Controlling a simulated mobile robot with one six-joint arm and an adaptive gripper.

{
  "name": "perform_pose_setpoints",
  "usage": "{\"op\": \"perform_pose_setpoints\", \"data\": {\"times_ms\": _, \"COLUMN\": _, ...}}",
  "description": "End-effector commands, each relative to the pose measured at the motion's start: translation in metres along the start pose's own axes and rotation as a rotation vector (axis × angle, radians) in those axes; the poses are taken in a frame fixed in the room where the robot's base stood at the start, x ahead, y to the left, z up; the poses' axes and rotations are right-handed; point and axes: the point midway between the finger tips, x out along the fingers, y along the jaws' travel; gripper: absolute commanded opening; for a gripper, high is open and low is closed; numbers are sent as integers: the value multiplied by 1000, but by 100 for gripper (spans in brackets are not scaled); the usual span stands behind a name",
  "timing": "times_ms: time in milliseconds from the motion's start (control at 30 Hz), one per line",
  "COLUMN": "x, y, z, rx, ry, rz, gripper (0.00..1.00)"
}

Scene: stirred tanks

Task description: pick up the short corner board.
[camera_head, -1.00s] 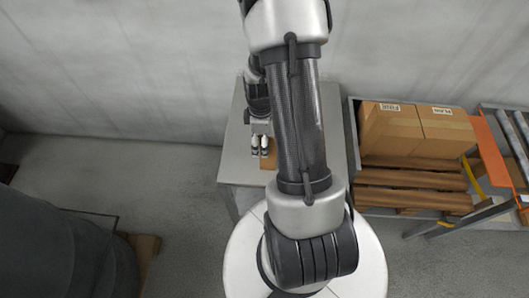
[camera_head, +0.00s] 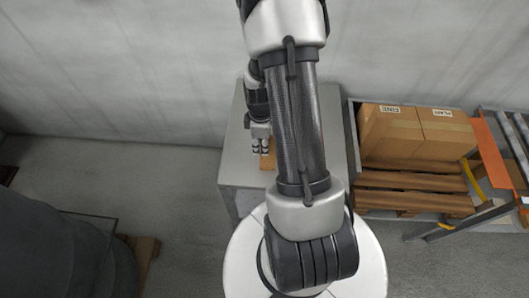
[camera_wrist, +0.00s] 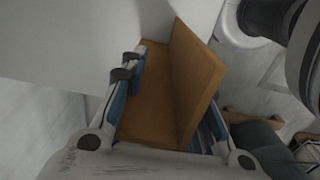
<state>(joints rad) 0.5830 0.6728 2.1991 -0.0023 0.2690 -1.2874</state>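The short corner board is a brown L-shaped piece with two flanges. In the wrist view the corner board (camera_wrist: 197,80) lies below my gripper (camera_wrist: 172,100), one flange flat and the other standing up. The fingers are spread, one along the left edge of the board and one to the right, partly hidden behind the standing flange. Whether either finger touches the board is unclear. In the head view a small part of the board (camera_head: 268,160) shows on the grey table (camera_head: 236,168), beside my gripper (camera_head: 260,150). My arm hides the rest.
A rack at the right holds two cardboard boxes (camera_head: 391,132) above brown boards (camera_head: 410,180). An orange panel (camera_head: 497,155) stands beyond it. A large dark rounded object (camera_head: 60,245) is at the lower left. A pale wall is behind the table.

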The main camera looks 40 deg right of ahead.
Motion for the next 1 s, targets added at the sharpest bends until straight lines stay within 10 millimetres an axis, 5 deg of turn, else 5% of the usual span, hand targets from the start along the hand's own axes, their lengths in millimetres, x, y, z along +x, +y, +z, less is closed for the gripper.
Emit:
{"op": "perform_pose_setpoints", "data": {"times_ms": 400, "x": 0, "y": 0, "z": 0, "rx": 0, "ry": 0, "rz": 0, "gripper": 0}}
{"op": "perform_pose_setpoints", "data": {"times_ms": 1000, "x": -3, "y": 0, "z": 0, "rx": 0, "ry": 0, "rz": 1, "gripper": 0}}
